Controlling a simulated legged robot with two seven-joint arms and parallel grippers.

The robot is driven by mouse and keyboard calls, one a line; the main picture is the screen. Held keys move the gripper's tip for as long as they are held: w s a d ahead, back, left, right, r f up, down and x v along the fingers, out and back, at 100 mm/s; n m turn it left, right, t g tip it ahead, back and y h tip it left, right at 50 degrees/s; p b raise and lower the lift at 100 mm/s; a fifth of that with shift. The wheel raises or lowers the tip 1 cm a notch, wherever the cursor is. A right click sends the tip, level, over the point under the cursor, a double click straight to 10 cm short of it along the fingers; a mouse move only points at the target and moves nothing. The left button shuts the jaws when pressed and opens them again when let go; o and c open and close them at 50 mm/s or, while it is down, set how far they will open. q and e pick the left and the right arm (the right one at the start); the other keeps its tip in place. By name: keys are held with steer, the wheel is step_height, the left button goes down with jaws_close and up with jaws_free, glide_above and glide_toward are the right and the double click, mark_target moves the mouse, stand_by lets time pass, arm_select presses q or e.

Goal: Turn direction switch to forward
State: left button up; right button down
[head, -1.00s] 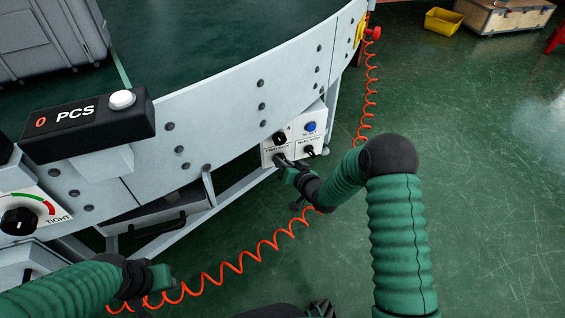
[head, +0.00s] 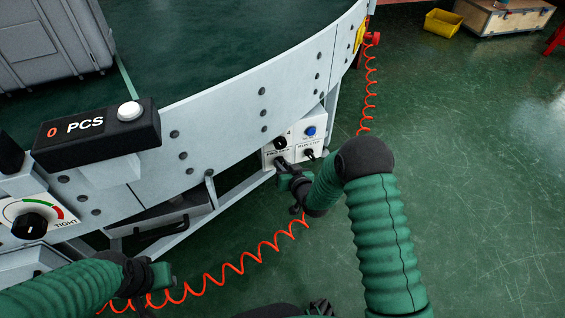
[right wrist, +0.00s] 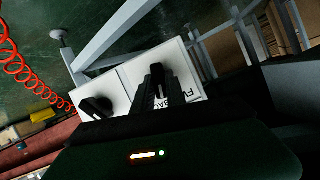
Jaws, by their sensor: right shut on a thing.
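The white control panel (head: 269,157) is on the conveyor's side in the head view. The direction switch, a black knob beside lettering that starts with "FW", shows in the right wrist view (right wrist: 159,80). My right gripper (head: 283,168) is at the panel's lower left and is shut on this switch. Its fingers hide most of the knob in the head view, so its exact angle is hard to tell. My left gripper (head: 158,277) hangs low at the left, away from the panel; its jaw opening is unclear.
A black knob (head: 280,142), a blue button (head: 310,131) and another black switch (head: 308,153) share the panel. A red coiled cable (head: 262,248) runs below and beside the panel. A counter box (head: 85,135) reads 0 PCS.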

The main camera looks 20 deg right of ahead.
steer(key=shift+s+a+f+n+h+p, duration=0.15)
steer(key=shift+n+h+p, duration=0.8)
steer(key=shift+n, duration=0.5)
steer(key=shift+w+a+r+n+h+p, duration=0.1)
steer(key=shift+n+h+p, duration=0.85)
steer(key=shift+n, duration=0.5)
steer(key=shift+f+t, duration=0.1)
steer(key=shift+t, duration=0.2)
steer(key=c, duration=1.4)
jaws_free()
steer(key=shift+o, duration=0.2)
